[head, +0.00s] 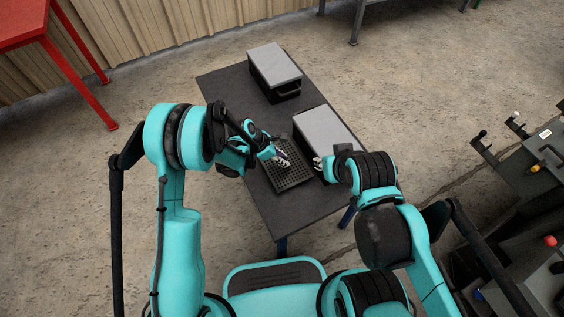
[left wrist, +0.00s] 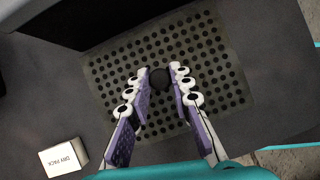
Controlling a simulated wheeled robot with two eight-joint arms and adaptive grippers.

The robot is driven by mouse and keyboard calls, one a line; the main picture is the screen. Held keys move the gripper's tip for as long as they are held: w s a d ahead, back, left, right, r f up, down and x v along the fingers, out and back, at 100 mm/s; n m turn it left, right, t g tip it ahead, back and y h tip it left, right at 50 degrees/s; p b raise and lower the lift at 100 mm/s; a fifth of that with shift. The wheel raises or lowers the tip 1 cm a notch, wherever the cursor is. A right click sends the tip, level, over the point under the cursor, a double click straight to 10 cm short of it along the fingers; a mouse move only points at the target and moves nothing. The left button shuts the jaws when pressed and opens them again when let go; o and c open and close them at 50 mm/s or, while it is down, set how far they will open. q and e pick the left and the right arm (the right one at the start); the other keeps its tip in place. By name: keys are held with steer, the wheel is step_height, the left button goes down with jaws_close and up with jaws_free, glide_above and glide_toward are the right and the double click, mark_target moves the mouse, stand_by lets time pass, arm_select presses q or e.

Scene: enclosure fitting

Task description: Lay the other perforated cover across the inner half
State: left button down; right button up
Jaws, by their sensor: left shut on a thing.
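A dark perforated cover (head: 292,180) shows at the middle of the table, left of a nearer grey-topped box (head: 322,130). The cover fills the middle of the left wrist view (left wrist: 215,65), with a round black knob (left wrist: 160,78) at its centre. My left gripper (head: 284,160) is over the cover; in the left wrist view its fingers (left wrist: 160,82) are closed in on both sides of the knob. Whether the cover rests on the table or is just above it, I cannot tell. My right gripper (head: 318,163) is beside the nearer box, its fingers mostly hidden. I see no second perforated cover.
A second grey-topped box (head: 274,66) with a handle stands at the table's far end. A small white carton marked DRY PACK (left wrist: 63,157) lies on the dark table (head: 226,85) near the cover. The table's near end is bare.

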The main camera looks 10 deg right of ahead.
arm_select(q)
step_height(320, 180, down, 3)
steer(key=shift+f+b, duration=0.1)
steer(key=shift+b, duration=0.45)
steer(key=c, duration=1.3)
jaws_free()
steer(key=shift+c, duration=0.2)
